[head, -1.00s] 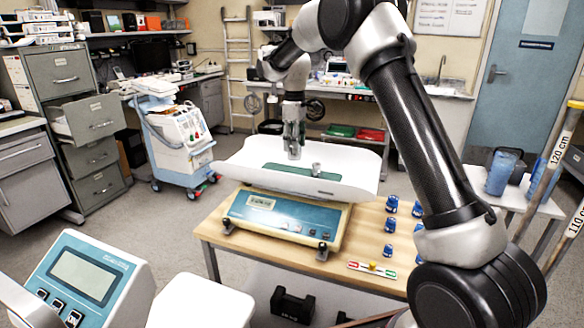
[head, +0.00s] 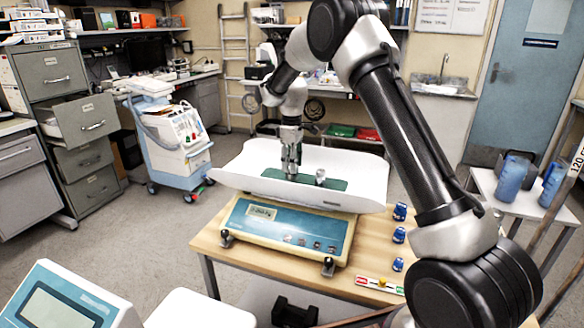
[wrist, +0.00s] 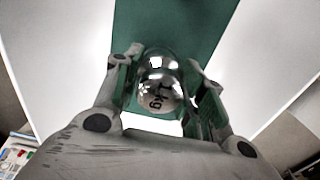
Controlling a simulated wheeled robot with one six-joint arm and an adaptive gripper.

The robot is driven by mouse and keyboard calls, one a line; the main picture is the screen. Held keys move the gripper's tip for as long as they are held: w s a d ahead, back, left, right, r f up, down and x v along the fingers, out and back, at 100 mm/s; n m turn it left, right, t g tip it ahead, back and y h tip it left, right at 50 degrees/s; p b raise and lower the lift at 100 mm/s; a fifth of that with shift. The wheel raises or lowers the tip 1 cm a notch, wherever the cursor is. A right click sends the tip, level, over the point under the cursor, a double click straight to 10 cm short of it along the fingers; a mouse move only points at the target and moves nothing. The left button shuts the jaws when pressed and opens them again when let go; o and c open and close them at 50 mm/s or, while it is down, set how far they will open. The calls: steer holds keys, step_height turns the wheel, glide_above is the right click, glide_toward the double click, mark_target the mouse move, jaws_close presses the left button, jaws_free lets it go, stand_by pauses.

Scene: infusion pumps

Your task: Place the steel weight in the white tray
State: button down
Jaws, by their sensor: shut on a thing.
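The steel weight (wrist: 160,85), shiny and rounded with "kg" lettering, sits between the two fingers of my gripper (wrist: 160,95) in the wrist view. My gripper (head: 291,173) is shut on it, low over the green mat in the white tray (head: 355,178) of the scale. In the head view the held weight is hard to make out at the fingertips. I cannot tell whether it touches the mat. The green mat (wrist: 205,25) fills the middle of the wrist view, with the white tray on both sides.
A small metallic piece (head: 320,176) stands on the mat just right of my gripper. The scale body (head: 290,235) sits on a wooden table (head: 375,265).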

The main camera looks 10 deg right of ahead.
steer(key=shift+f, duration=0.8)
steer(key=c, duration=0.9)
jaws_free()
steer(key=shift+f, duration=0.15)
steer(key=shift+o, duration=0.2)
